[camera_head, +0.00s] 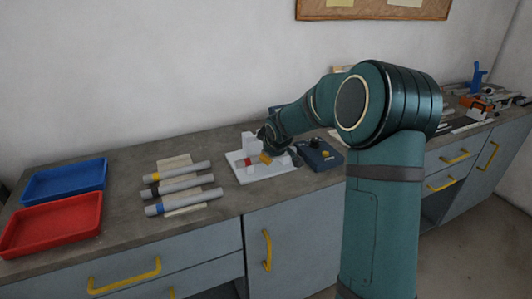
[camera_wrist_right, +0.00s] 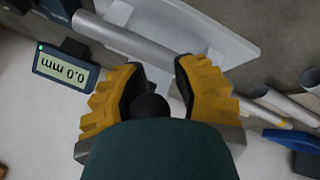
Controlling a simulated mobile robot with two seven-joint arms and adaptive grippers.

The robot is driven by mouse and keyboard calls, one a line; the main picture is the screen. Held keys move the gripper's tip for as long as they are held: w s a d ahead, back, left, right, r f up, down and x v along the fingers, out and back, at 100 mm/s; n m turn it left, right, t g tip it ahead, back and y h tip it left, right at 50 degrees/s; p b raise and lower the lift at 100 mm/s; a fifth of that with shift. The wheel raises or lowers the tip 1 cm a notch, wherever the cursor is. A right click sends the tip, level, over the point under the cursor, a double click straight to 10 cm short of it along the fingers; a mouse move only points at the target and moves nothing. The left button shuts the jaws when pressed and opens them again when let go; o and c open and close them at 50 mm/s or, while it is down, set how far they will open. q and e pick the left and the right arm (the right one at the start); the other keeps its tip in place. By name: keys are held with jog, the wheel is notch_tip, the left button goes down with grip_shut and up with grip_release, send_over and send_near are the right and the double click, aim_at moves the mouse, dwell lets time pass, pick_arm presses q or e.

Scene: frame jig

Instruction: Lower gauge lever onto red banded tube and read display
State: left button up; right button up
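The white gauge jig (camera_head: 262,172) stands on the bench in the head view. A tube with a red band (camera_head: 249,163) lies on it, partly hidden by my right gripper (camera_head: 266,155). In the right wrist view, the grey tube (camera_wrist_right: 140,42) runs across the white plate. My right gripper (camera_wrist_right: 156,84) has its yellow fingers apart on either side of a black ball knob (camera_wrist_right: 150,107), which looks like the lever's end. Contact with the knob is unclear. The gauge display (camera_wrist_right: 66,69) reads 0.0 mm, upside down. The lever arm is mostly hidden. My left gripper is out of view.
Several tubes with coloured bands (camera_head: 178,184) lie left of the jig. A blue tray (camera_head: 65,180) and a red tray (camera_head: 52,222) stand at the far left. A dark blue box (camera_head: 320,155) stands right of the jig. Bare bench lies between tubes and jig.

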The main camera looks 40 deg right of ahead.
jog(key=shift+o, duration=0.3)
jog(key=shift+w+d, duration=0.1)
jog(key=shift+d, duration=0.2)
jog(key=shift+a+r, duration=0.1)
jog(key=shift+r, duration=0.1)
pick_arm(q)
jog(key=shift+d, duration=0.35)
pick_arm(e)
jog(key=v, duration=1.1)
jog(key=shift+s, duration=0.35)
jog(key=shift+r, duration=0.1)
